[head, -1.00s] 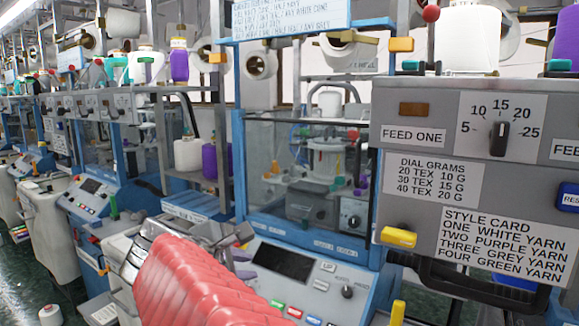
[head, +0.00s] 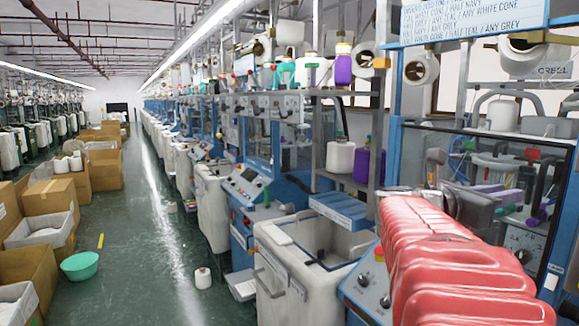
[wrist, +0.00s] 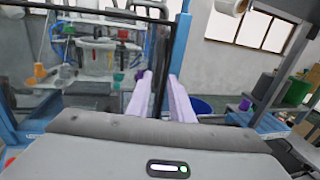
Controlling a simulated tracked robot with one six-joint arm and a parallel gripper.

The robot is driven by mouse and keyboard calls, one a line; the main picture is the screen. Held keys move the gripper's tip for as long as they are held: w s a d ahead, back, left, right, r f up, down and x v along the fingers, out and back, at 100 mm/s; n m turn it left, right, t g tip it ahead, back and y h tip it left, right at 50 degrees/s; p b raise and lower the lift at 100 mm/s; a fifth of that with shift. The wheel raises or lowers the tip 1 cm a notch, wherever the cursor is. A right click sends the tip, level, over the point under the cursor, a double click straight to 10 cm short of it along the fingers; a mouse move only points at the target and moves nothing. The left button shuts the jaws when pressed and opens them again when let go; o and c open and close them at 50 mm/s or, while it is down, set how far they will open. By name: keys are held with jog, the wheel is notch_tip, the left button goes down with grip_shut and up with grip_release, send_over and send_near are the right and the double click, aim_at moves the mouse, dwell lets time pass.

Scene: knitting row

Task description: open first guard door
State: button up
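The guard door (head: 455,150) is a clear panel in a dark frame on the blue machine at the right of the head view. Its dark top rail and upright edge (wrist: 165,50) also show in the wrist view. My gripper (head: 500,195) is in front of the panel, with light purple fingers. In the wrist view my gripper (wrist: 163,98) is open, with its fingers apart and the door's upright edge lined up between them. I cannot tell whether it touches the edge, or whether the door is ajar. My red-sleeved arm hides the door's lower left part.
Behind the panel are a machine head and coloured parts. White bins (head: 300,265) and shelves with white and purple cones (head: 368,165) stand left of the machine. A green aisle holds a white cone (head: 203,278), a teal basin (head: 80,265) and boxes (head: 55,195).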

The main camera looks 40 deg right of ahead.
aim_at(538, 187)
jog(key=shift+d, duration=0.1)
jog(key=x, duration=1.3)
jog(key=shift+d, duration=0.35)
jog(key=shift+c, duration=0.6)
grip_shut()
